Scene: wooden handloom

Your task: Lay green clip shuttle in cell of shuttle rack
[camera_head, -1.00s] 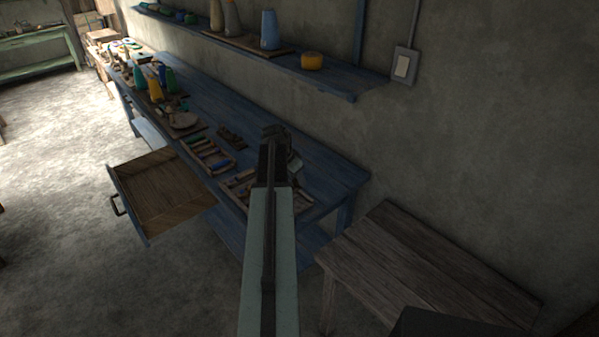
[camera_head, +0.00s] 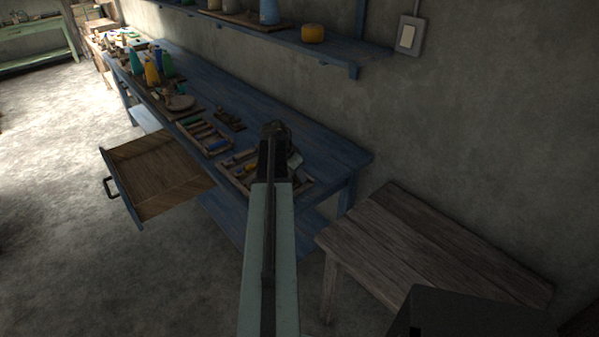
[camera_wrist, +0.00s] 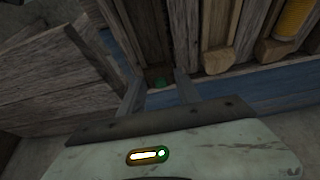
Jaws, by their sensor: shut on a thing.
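A wooden rack with dividers and narrow cells (camera_wrist: 190,30) lies just beyond the fingertips. I cannot tell whether the green thing touches it. In the head view, my gripper (camera_head: 275,132) is over the near end of the blue bench, and its fingers and load are hidden. A rack (camera_head: 308,182) shows partly behind my arm.
Wooden pieces (camera_wrist: 218,60) and a yellow wound piece (camera_wrist: 293,18) occupy rack cells. A second rack (camera_head: 222,150) with green and blue pieces lies further along the bench (camera_head: 325,155). An open drawer (camera_head: 160,185) juts out left. A bare wooden table (camera_head: 430,240) stands right.

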